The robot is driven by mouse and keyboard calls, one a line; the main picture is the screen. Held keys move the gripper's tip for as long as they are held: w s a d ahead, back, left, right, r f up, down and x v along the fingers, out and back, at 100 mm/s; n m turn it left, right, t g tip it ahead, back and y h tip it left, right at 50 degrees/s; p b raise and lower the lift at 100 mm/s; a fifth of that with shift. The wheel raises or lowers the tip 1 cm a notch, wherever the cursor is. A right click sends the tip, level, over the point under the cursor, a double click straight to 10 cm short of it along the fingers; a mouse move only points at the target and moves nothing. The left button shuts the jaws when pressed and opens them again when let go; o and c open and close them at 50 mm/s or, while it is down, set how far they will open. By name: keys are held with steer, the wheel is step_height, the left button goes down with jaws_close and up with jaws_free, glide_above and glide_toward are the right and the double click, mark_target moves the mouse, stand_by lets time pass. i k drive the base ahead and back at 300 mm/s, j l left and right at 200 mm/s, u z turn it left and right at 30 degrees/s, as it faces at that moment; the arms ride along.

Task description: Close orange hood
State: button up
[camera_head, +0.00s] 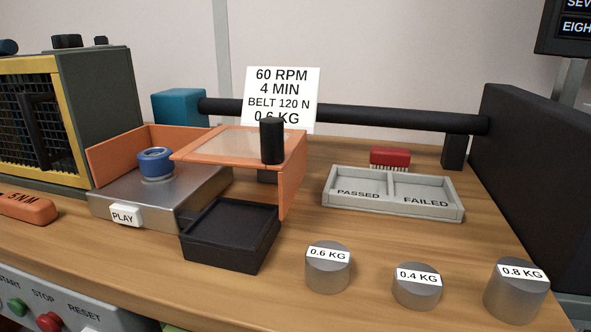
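The orange hood (294,168) has a clear top window and a dark upright cylinder (272,141), which looks like its handle, at the front right. The hood stands open, off to the right of the metal base (195,192). A fixed-looking orange wall (115,153) stands at the base's back left. A blue round part (155,161) on the base is uncovered. A black open tray (225,250) sits below the hood, at the base's right front. My gripper is not in view.
Weights marked 0.6 KG (327,275), 0.4 KG (416,292) and 0.8 KG (515,297) stand at the front right. A PASSED/FAILED tray (390,208) and red brush (390,156) are behind. A black bar (400,117) crosses the back.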

mark_target(270, 146)
steer(key=k+j+z, duration=0.25)
steer(key=k, duration=0.25)
steer(key=k+j+z, duration=0.25)
steer(key=k, duration=0.25)
steer(key=j, duration=0.1)
